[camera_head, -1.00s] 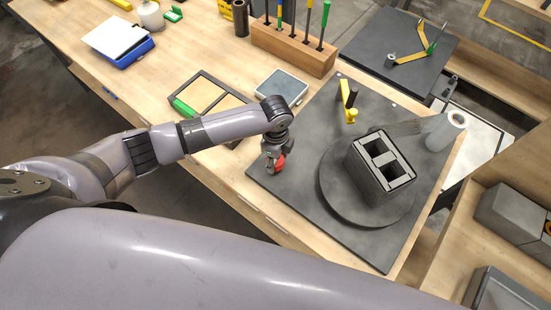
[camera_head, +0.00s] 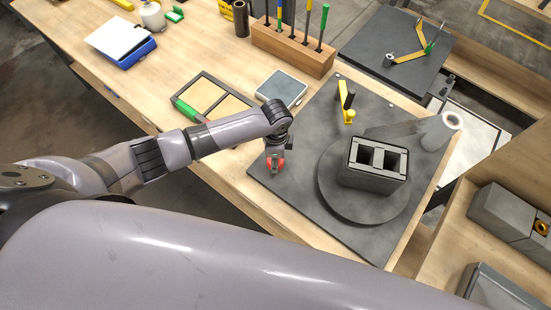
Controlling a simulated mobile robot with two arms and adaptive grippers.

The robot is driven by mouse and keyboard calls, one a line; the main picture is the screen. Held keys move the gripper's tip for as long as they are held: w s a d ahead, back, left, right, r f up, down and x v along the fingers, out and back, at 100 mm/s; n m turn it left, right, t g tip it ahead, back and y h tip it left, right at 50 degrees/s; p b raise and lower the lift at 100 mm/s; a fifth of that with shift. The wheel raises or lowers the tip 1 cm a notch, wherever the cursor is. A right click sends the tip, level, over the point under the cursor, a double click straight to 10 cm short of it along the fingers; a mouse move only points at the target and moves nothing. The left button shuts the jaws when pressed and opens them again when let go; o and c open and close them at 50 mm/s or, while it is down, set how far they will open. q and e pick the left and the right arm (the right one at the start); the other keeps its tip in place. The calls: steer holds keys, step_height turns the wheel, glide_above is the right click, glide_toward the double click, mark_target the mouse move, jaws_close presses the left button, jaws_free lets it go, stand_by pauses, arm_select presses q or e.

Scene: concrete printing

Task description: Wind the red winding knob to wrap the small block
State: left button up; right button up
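A sheet of dark wrap (camera_head: 395,131) runs from the upright pale roll (camera_head: 441,132) to the block. The red winding knob (camera_head: 281,163) is at the left part of the dark base plate. My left gripper (camera_head: 274,166) points down over the knob and appears closed around it; red shows beside the fingers, which are small and partly hidden. My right gripper is out of view.
A yellow bracket with a dark handle (camera_head: 346,101) stands on the dark base plate (camera_head: 303,213) behind the turntable. A wooden tool block (camera_head: 292,52), a grey-lidded box (camera_head: 282,88) and a framed tray (camera_head: 205,82) lie behind. Grey blocks (camera_head: 503,212) sit at right.

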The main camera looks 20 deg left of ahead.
arm_select(q)
steer(key=shift+w+n, duration=0.1)
steer(key=shift+n, duration=0.7)
steer(key=n, duration=0.4)
steer(key=o, duration=2)
steer(key=shift+r, duration=0.1)
